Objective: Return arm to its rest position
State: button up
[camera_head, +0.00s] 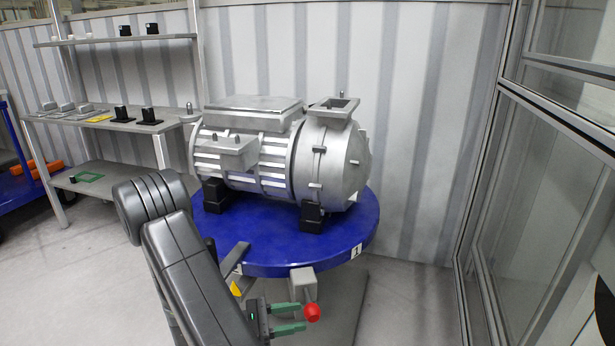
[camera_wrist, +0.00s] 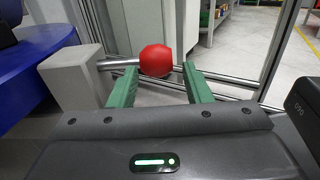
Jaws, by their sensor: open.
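My gripper (camera_head: 289,318) is low in front of the round blue table, with two green fingers spread apart. In the wrist view my gripper (camera_wrist: 160,88) has a red ball knob (camera_wrist: 156,60) just past and between its fingertips, with a gap on the right side. The red knob (camera_head: 312,313) sits on a metal rod (camera_wrist: 118,63) that comes out of a grey block (camera_wrist: 75,78). In the head view the grey block (camera_head: 303,283) is under the table's front rim. I cannot tell whether a finger touches the knob.
A grey motor-like drive unit (camera_head: 280,155) stands on black mounts on the round blue table (camera_head: 285,262). A shelf bench (camera_head: 105,122) with small parts is at the left. A glass-panelled frame (camera_head: 545,190) closes off the right. Grey floor is clear at lower right.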

aim_at(317, 309)
jog(key=b+x, duration=0.1)
jog(key=x, duration=0.5)
jog(key=shift+d, duration=0.25)
jog(key=shift+w+a, duration=0.1)
jog(key=shift+w, duration=0.4)
